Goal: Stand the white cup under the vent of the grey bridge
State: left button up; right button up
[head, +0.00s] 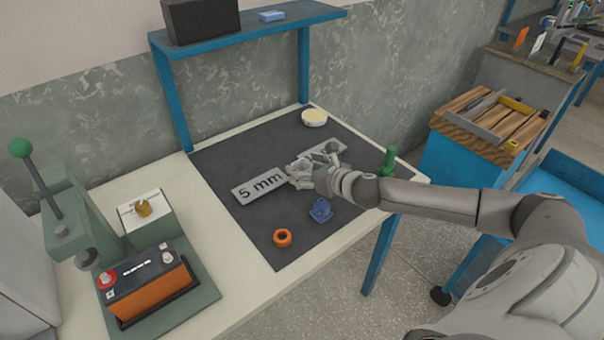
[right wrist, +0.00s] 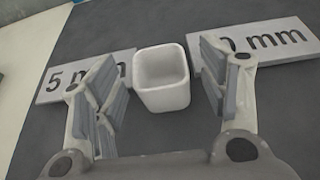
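The white cup (right wrist: 162,80) stands on the dark mat in the right wrist view, its square opening facing up. My right gripper (right wrist: 160,85) is open, with a finger on each side of the cup and gaps between the pads and its walls. In the head view my right gripper (head: 302,170) is low over the mat between two labelled plates, and I cannot pick out the cup clearly there. I cannot identify a grey bridge with a vent in either view. My left gripper is not in view.
The plate marked 5 mm (head: 259,186) and a second plate (right wrist: 270,50) lie beside the cup. An orange ring (head: 282,238), a blue part (head: 321,211), a green peg (head: 389,160) and a round pale-topped item (head: 314,117) are around. An orange battery (head: 150,290) stands left.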

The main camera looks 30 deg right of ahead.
jog(key=c, duration=0.8)
jog(key=shift+r, duration=0.1)
